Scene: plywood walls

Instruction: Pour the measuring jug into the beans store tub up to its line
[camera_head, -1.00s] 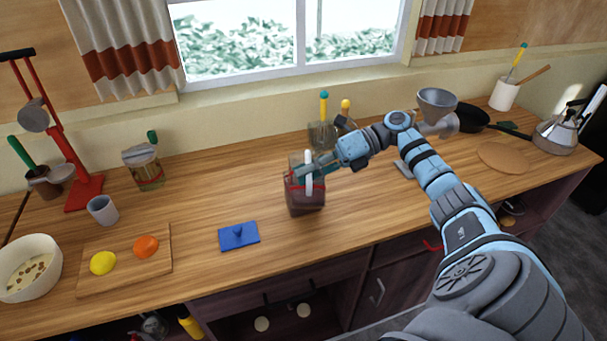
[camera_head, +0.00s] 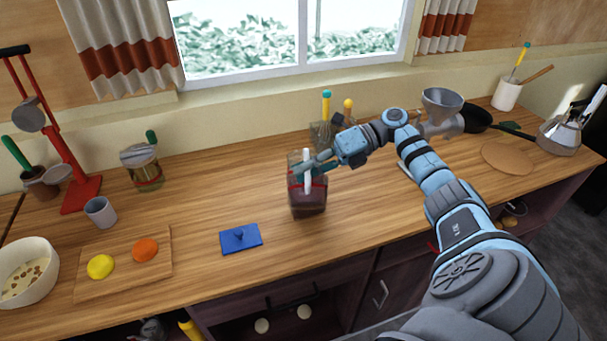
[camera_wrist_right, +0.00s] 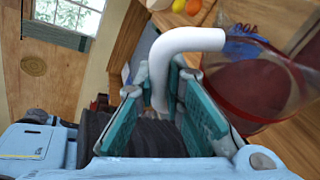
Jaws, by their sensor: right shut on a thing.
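The beans store tub (camera_head: 308,203) is a clear container with dark contents in its lower part and a red line around it. It stands on the counter at the middle of the head view. My right gripper (camera_head: 322,163) is shut on the white handle of the measuring jug (camera_head: 307,172), at the tub's top. The handle (camera_wrist_right: 187,41) also shows large between the fingers in the right wrist view. The jug's clear body overlaps the tub, so its tilt and contents are hard to tell. My left gripper is not in view.
A blue lid (camera_head: 240,238) lies left of the tub. A board (camera_head: 122,266) with a lemon and an orange, a white bowl (camera_head: 28,268) and a grey cup (camera_head: 101,211) are further left. A metal funnel-topped device (camera_head: 442,112) stands behind my right arm.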

